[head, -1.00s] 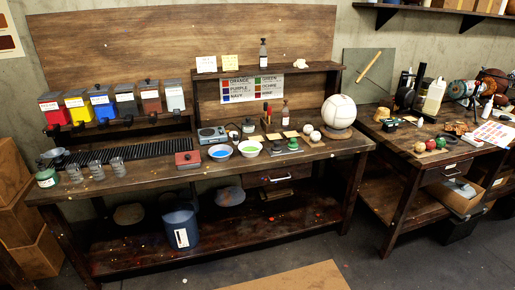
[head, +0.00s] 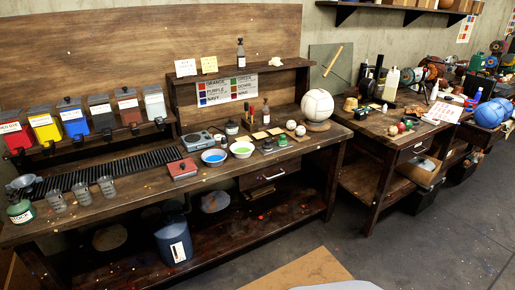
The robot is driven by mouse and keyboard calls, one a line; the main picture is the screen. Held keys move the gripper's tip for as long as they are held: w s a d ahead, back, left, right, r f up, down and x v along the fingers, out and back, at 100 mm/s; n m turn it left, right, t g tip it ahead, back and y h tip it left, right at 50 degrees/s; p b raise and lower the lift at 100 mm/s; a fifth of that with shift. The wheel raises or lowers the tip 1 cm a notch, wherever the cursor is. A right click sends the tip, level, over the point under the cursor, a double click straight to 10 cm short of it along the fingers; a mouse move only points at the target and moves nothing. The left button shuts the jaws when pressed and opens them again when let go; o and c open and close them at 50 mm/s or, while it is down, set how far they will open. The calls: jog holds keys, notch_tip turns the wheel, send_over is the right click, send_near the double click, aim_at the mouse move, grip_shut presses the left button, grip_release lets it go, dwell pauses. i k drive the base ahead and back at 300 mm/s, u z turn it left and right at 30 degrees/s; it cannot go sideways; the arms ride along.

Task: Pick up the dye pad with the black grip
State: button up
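A flat red block (head: 182,169) with a small dark knob on top sits near the front of the long workbench, left of the bowls. Two small dark pad-like pieces, one left (head: 267,146) and one right (head: 282,141), lie right of the bowls. They are too small to tell which is the dye pad with the black grip. My gripper is not in view.
The long workbench (head: 140,199) holds a blue-filled bowl (head: 214,157), a green-filled bowl (head: 243,149), glass jars (head: 81,193) and a white ball (head: 317,104). A second bench (head: 400,140) stands to the right. Grey floor (head: 440,230) is open at front right.

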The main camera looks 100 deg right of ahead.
aim_at(267, 146)
jog(key=z, duration=0.1)
jog(key=i, duration=1)
jog(key=z, duration=3.4)
